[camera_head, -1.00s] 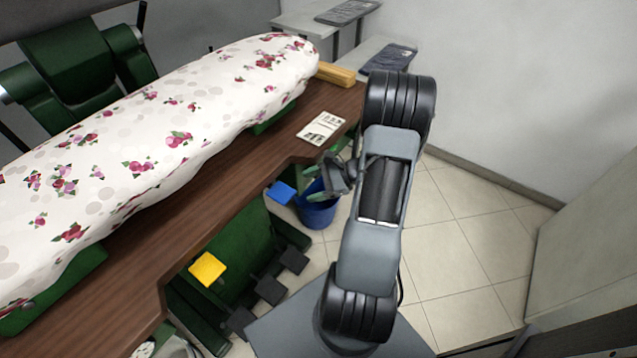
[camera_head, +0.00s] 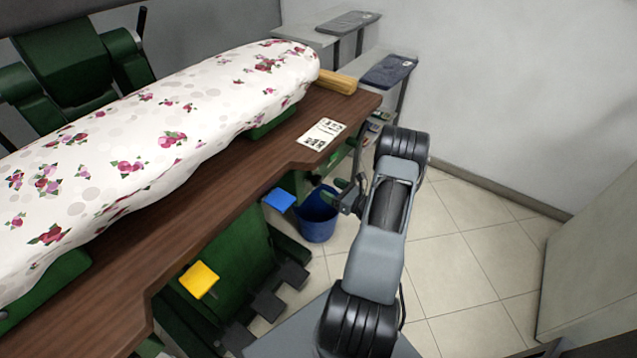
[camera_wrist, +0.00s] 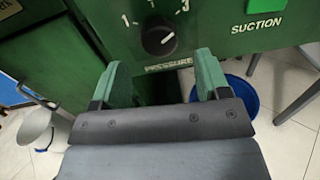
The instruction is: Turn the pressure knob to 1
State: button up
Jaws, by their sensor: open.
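The pressure knob (camera_wrist: 158,40) is a round black dial on a green panel (camera_wrist: 215,25) in the wrist view, above the word PRESSURE. A 1 is printed at its left and a 3 at its right. A white mark on the knob points up and to the right, toward the 3. My gripper (camera_wrist: 163,80) is open and empty, its two green fingers spread just below the knob in that view, not touching it. In the head view my gripper (camera_head: 350,190) is beside the table's front edge; the knob cannot be made out there.
A SUCTION label (camera_wrist: 257,27) is right of the knob. A blue bucket (camera_head: 317,217) stands on the floor by my gripper. The wooden table (camera_head: 215,185) carries a flowered ironing board (camera_head: 150,140) and a printed card (camera_head: 322,133). A blue pad (camera_head: 279,200) and yellow pad (camera_head: 199,279) jut from its front.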

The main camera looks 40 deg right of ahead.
aim_at(320, 183)
jog(key=shift+x, duration=3)
jog(key=c, duration=0.9)
